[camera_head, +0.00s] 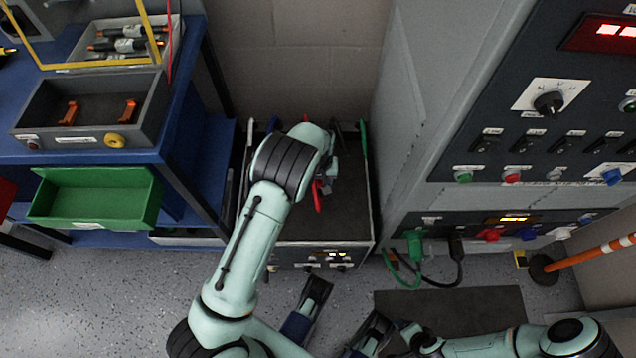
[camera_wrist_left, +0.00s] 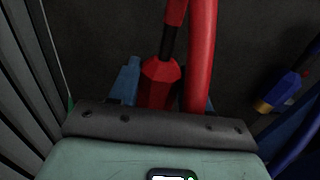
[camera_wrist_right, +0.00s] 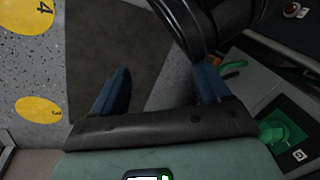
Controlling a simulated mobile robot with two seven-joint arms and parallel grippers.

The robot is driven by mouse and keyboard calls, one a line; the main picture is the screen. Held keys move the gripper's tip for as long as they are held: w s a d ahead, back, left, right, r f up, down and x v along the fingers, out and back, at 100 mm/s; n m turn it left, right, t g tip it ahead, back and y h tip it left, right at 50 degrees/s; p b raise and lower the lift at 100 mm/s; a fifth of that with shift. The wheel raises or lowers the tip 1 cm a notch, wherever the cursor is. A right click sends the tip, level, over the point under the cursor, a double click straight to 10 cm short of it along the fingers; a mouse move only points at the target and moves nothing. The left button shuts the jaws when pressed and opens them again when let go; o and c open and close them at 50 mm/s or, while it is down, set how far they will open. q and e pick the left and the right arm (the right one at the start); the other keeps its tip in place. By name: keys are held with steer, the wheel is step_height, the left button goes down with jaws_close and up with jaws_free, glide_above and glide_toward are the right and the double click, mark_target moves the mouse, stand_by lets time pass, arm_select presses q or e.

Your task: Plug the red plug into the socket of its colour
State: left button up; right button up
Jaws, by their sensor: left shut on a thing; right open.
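The red plug (camera_wrist_left: 160,84) is held between the blue fingers of my left gripper (camera_wrist_left: 165,90). In the head view this gripper (camera_head: 326,178) is over the open bin, mostly hidden by my own arm. A red piece (camera_head: 317,197) shows just below it; I cannot tell whether it is plug or cable. On the grey cabinet, a red socket (camera_head: 488,235) is in the lower row and another red fitting (camera_head: 511,177) is in the row above. My right gripper (camera_wrist_right: 160,88) is open and empty, low over the floor.
A green plug (camera_head: 414,240) with a looped cable sits in the cabinet's lower row; it also shows in the right wrist view (camera_wrist_right: 283,135). A black plug (camera_head: 456,245) is beside it. A blue plug (camera_wrist_left: 280,92) is near my left gripper.

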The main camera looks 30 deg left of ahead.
arm_select(q)
steer(key=shift+r+p, duration=0.35)
steer(key=shift+r, duration=0.5)
arm_select(e)
steer(key=shift+r, duration=0.6)
arm_select(q)
steer(key=shift+f, duration=0.1)
steer(key=o, duration=1)
steer(key=shift+o, duration=0.2)
steer(key=shift+r, duration=0.3)
step_height(320, 180, up, 13)
steer(key=p, duration=0.3)
arm_select(e)
steer(key=s+a+r+g+y, duration=0.1)
steer(key=s+a+r, duration=0.3)
steer(key=r, duration=0.1)
steer(key=shift+a+n, duration=0.35)
steer(key=shift+n, duration=0.05)
